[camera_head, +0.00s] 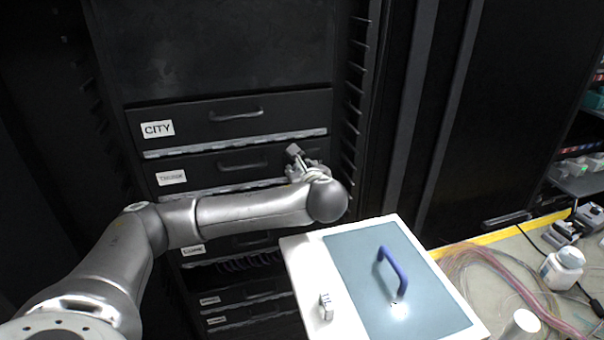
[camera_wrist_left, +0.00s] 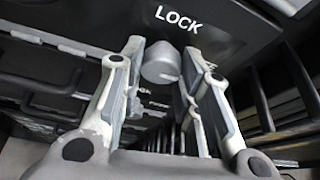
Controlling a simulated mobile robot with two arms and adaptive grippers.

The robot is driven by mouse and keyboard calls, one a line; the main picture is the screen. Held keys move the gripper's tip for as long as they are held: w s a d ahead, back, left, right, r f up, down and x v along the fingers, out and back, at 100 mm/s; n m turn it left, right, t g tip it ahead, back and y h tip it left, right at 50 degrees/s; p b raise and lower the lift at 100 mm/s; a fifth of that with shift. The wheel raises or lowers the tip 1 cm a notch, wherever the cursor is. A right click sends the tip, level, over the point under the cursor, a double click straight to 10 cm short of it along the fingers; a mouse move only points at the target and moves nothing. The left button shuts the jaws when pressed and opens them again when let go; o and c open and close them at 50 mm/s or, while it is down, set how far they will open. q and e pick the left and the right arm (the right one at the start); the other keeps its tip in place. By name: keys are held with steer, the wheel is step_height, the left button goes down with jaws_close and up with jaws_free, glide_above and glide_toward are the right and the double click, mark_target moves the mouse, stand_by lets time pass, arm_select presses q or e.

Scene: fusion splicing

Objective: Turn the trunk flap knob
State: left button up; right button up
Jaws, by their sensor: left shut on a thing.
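The knob (camera_wrist_left: 160,64) is a grey round knob below the word LOCK on a dark panel in the left wrist view. In the head view my left gripper (camera_head: 302,166) is at the right end of the second drawer flap (camera_head: 215,170), which has a small white label (camera_head: 172,178), hard to read but seemingly TRUNK. The knob is hidden behind the gripper there. My right gripper is not in view.
The CITY drawer (camera_head: 225,118) is just above, and more labelled drawers are below in the black rack. A white case with a blue-grey lid (camera_head: 445,300) and blue handle (camera_head: 392,268) stands in front at the right.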

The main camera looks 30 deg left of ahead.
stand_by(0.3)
arm_select(q)
steer(key=shift+s+a+f+n+t+h+b, duration=0.1)
steer(key=shift+n+t+h+b, duration=0.15)
steer(key=shift+n+t+b, duration=1.3)
steer(key=shift+w+d+f+n+t+h+b, duration=0.15)
steer(key=shift+n+t+b, duration=0.5)
steer(key=shift+n+b, duration=1.65)
steer(key=shift+s+a+f+n+t+h+b, duration=0.15)
steer(key=shift+n+t+h+b, duration=0.15)
steer(key=shift+n+t+b, duration=1.55)
steer(key=shift+r+n+g+p, duration=0.15)
steer(key=shift+n+g+p, duration=0.25)
steer(key=shift+n+g, duration=0.3)
